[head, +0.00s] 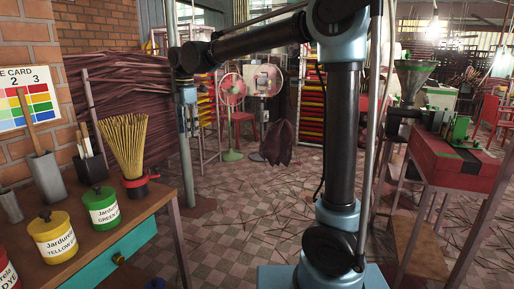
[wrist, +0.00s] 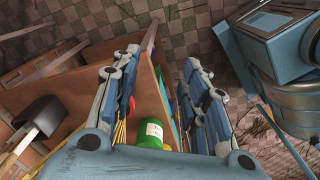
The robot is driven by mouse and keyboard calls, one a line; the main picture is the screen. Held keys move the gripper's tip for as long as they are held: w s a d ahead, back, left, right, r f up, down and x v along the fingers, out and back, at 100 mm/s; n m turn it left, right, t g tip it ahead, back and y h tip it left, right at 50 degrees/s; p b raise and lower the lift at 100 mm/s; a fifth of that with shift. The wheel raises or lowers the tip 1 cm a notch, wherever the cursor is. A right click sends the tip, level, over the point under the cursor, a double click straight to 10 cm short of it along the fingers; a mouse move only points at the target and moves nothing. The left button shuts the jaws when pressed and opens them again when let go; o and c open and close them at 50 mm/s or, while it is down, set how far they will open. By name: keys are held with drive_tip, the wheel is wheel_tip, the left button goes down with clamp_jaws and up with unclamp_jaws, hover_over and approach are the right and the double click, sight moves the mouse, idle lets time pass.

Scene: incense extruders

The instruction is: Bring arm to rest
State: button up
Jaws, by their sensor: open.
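My arm rises from my base and bends over to the left in the head view. My gripper (head: 187,122) hangs down at the arm's end, above the floor just right of the wooden table (head: 160,197). In the wrist view the two fingers of my gripper (wrist: 160,68) stand wide apart with nothing held between them. A green-labelled jar (wrist: 150,132) and part of the table show beyond the gap, apart from the fingers.
On the table are a yellow jar (head: 53,238), a green jar (head: 102,208), a bundle of sticks (head: 124,145) and a grey holder (head: 47,178). A red-topped stand (head: 455,163) with a machine is at right. Tiled floor (head: 235,215) between is open, with scattered sticks.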

drive_tip(key=s+d+f+m, duration=0.2)
drive_tip(key=d+m, duration=0.2)
drive_tip(key=d, duration=0.6)
drive_tip(key=s+d+f+m+t, duration=0.15)
drive_tip(key=d+m, duration=0.35)
drive_tip(key=d, duration=0.5)
drive_tip(key=s+d+f+m+g, duration=0.1)
drive_tip(key=d+f+m, duration=0.25)
drive_tip(key=d, duration=0.75)
drive_tip(key=s+d+f+m+t, duration=0.1)
drive_tip(key=s+d+f+m, duration=1.2)
drive_tip(key=s+d+f, duration=0.2)
drive_tip(key=shift+f, duration=0.45)
drive_tip(key=shift+t, duration=0.25)
